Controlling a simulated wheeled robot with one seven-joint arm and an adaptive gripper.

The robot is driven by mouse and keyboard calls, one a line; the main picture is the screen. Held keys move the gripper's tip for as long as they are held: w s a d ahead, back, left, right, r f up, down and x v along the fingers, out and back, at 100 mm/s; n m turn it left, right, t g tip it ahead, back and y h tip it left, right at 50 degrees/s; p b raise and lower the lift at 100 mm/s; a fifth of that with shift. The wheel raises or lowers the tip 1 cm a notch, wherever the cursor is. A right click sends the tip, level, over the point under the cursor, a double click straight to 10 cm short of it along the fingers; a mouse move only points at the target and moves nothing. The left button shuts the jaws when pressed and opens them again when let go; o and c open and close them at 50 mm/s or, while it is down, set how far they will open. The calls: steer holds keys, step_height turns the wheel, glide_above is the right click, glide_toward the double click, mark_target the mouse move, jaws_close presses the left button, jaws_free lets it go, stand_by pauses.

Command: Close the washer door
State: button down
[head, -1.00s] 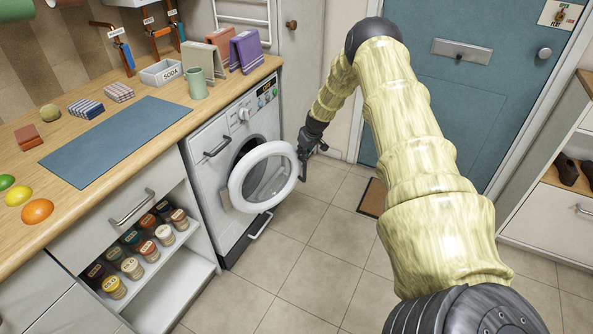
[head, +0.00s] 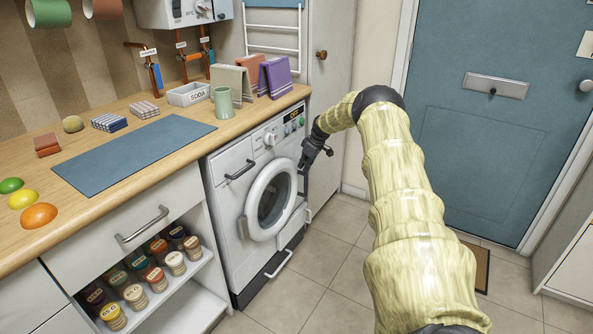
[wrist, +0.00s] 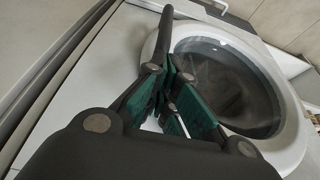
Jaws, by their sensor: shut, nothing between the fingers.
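The white washer (head: 228,180) stands under the counter with its front facing the floor area. Its round door (head: 262,233) has a white ring, dark glass and a grey catch piece on its left. The door lies flat or almost flat against the front; I cannot tell whether it is latched. My gripper (head: 304,164) is shut and empty, just right of the door's upper right edge. In the wrist view the door ring (wrist: 290,130) lies beyond and right of my shut fingers (wrist: 172,72). Contact with the door cannot be told.
Open shelves with several jars (head: 154,278) stand left of the washer. The tiled floor (head: 310,290) in front is clear.

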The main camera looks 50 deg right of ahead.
steer(key=shift+w+r, duration=0.35)
steer(key=shift+w, duration=0.15)
steer(key=shift+w+a, duration=0.1)
steer(key=shift+r, duration=0.1)
steer(key=shift+s, duration=0.2)
steer(key=s+d+r+p, duration=0.1)
steer(key=s+r+p, duration=0.1)
steer(key=s+r, duration=0.6)
steer(key=shift+d+r, duration=0.3)
steer(key=shift+f, duration=0.1)
stand_by(0.4)
